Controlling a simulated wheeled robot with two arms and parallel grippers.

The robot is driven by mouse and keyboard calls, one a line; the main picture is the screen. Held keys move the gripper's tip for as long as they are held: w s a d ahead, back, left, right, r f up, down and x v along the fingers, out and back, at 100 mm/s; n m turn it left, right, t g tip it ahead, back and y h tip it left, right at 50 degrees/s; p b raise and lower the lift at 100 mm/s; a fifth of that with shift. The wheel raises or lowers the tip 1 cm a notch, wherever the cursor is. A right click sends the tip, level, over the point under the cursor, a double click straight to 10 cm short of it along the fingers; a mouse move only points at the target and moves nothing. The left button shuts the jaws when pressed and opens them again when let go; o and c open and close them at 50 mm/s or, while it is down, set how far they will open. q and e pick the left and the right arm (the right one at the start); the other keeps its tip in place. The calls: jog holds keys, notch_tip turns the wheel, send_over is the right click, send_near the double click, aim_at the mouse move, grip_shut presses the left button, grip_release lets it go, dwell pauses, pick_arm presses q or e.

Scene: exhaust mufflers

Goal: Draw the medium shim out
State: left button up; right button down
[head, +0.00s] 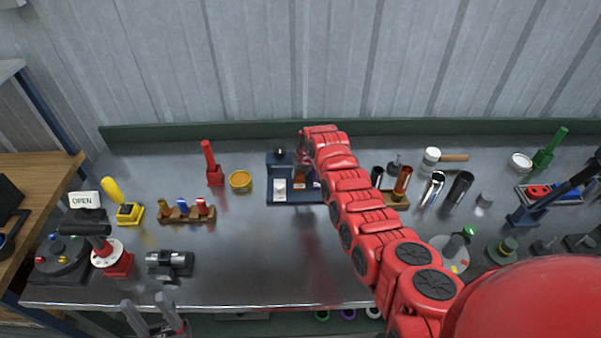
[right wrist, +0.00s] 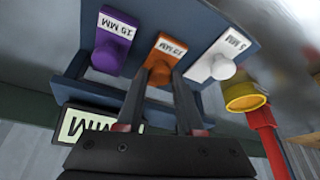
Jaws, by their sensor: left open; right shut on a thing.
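The medium shim is the orange plate (right wrist: 168,47) with a white label and a knob, in the middle slot of a dark blue rack (right wrist: 74,90). My right gripper (right wrist: 162,82) is shut on its knob. A purple shim (right wrist: 113,40) and a white shim (right wrist: 219,58) stand on either side of it. In the head view the rack (head: 271,200) is on the bench, and the orange shim (head: 299,180) shows beside my right arm, which hides part of the rack. My left gripper (head: 154,312) is open and empty near the bench's front edge.
A yellow round tin (head: 240,180) and a red-handled tool (head: 213,170) stand left of the rack. A wooden holder (head: 185,215) with coloured pieces is further left. The bench front centre is clear.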

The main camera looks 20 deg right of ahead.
aim_at(298, 190)
dwell(0.8)
jog(key=shift+s+a+r+p, duration=0.1)
jog(key=shift+s+a+p, duration=0.2)
jog(key=shift+p, duration=0.15)
jog(key=s+p, duration=0.1)
jog(key=s, duration=0.1)
jog(key=s+a+p, duration=0.1)
jog(key=shift+s, duration=0.4)
jog(key=shift+s+f, duration=0.1)
jog(key=shift+f, duration=0.1)
jog(key=c, duration=1)
grip_release()
jog(key=o, duration=0.5)
jog(key=shift+s+r, duration=0.1)
jog(key=shift+d+r, duration=0.1)
